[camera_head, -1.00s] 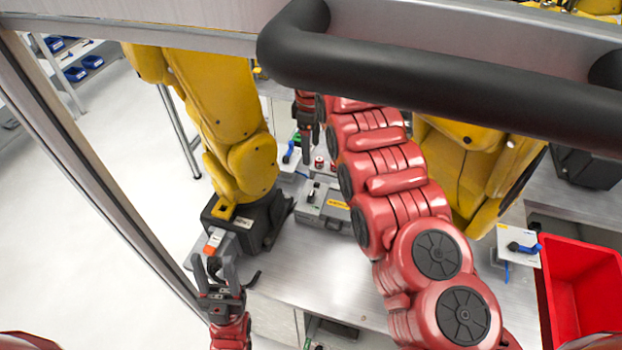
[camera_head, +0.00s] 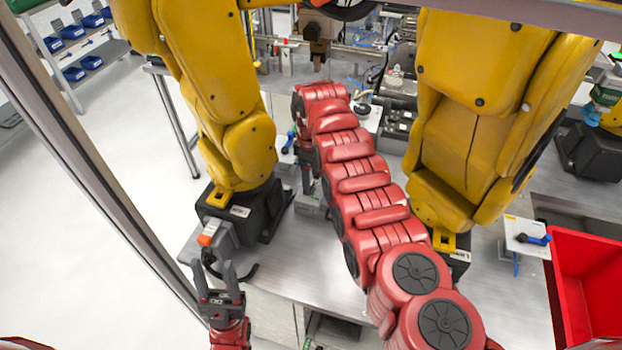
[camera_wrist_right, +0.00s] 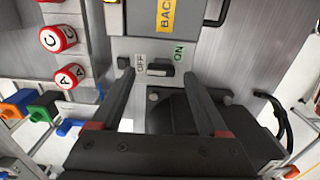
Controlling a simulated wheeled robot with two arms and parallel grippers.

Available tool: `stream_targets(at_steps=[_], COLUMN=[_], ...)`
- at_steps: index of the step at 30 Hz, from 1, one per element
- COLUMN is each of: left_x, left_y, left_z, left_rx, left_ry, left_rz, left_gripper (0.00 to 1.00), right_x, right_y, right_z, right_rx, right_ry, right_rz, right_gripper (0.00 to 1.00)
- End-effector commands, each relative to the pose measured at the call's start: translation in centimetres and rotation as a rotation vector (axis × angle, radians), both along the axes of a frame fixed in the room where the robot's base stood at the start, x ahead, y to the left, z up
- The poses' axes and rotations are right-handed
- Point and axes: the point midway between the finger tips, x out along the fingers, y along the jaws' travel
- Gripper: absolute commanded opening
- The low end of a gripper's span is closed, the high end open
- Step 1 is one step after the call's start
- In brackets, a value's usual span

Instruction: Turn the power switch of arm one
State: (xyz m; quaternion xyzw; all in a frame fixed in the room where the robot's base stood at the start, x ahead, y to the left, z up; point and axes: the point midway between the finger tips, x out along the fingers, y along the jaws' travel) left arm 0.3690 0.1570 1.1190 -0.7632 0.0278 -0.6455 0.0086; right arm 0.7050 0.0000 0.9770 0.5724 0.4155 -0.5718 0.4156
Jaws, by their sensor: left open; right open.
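The power switch (camera_wrist_right: 158,68) is a small black knob between OFF and ON labels on a grey control box, seen in the right wrist view. My right gripper (camera_wrist_right: 155,72) is open, one finger on each side of the switch; contact is not visible. In the head view, only a dark part of the right gripper (camera_head: 305,172) shows beside my red right arm, which hides the switch. Part of the grey box (camera_head: 311,203) shows there. My left gripper (camera_head: 222,282) is open and empty near the front left table edge.
Two yellow robot arms (camera_head: 235,140) (camera_head: 470,120) stand on the metal table (camera_head: 310,262). A red bin (camera_head: 590,285) and a panel with a blue-handled switch (camera_head: 527,238) are at right. Red buttons (camera_wrist_right: 58,38) and coloured blocks (camera_wrist_right: 42,108) lie left of the switch in the wrist view.

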Motion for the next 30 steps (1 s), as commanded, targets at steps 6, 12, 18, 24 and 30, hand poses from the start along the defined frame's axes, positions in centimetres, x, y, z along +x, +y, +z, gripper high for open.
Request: stream_targets(at_steps=[6, 12, 18, 24, 30], left_x=[0.0, 0.0, 0.0, 0.0, 0.0], left_y=[0.0, 0.0, 0.0, 0.0, 0.0], left_z=[-0.3, -0.2, -0.2, -0.2, -0.3], left_rx=[0.000, 0.000, 0.000, 0.000, 0.000], left_ry=[0.001, 0.001, 0.001, 0.001, 0.001], left_rz=[0.000, 0.000, 0.000, 0.000, 0.000], left_gripper=[0.50, 0.50, 0.50, 0.50, 0.50], right_x=[0.0, 0.0, 0.0, -0.1, -0.1], right_y=[0.0, 0.0, 0.0, 0.0, 0.0], right_z=[-1.7, -1.8, -1.8, -1.8, -1.8], right_rx=[0.000, 0.000, 0.000, 0.000, -0.001], right_ry=[0.000, 0.000, 0.001, 0.001, 0.001], right_rz=[0.000, 0.000, 0.000, 0.000, -0.001], right_gripper=[0.78, 0.78, 0.49, 0.13, 0.00])
